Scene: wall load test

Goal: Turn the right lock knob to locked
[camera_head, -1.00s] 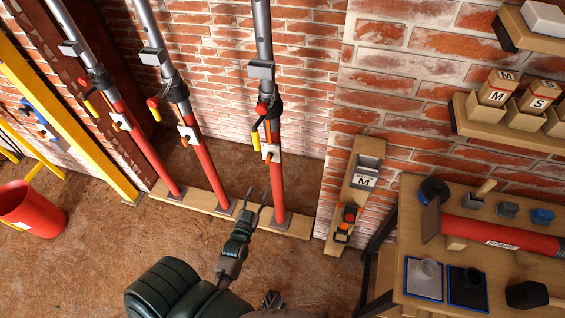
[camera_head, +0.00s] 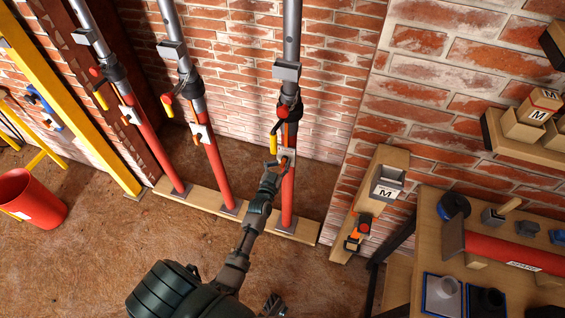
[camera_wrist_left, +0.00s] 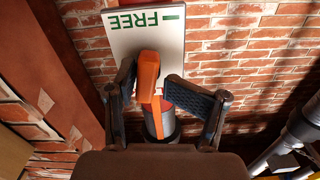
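The right prop (camera_head: 289,185) is a red and grey post with a white lock plate (camera_head: 286,154) in the head view. In the left wrist view this plate (camera_wrist_left: 150,30) reads FREE, upside down. The orange lock knob (camera_wrist_left: 148,75) stands lengthwise towards the word FREE. My left gripper (camera_head: 277,165) is at the plate. In the wrist view its fingers (camera_wrist_left: 149,80) are on either side of the knob, the left one very close and a narrow gap at the right. I cannot tell whether they touch it. My right gripper (camera_head: 273,304) is low, apart from the props, and looks open.
Two similar props (camera_head: 210,155) stand to the left on a wooden sill board (camera_head: 260,221). A yellow post (camera_head: 75,115) and red bucket (camera_head: 30,197) are further left. A wooden bench (camera_head: 428,235) with tools is at the right. The floor in front is clear.

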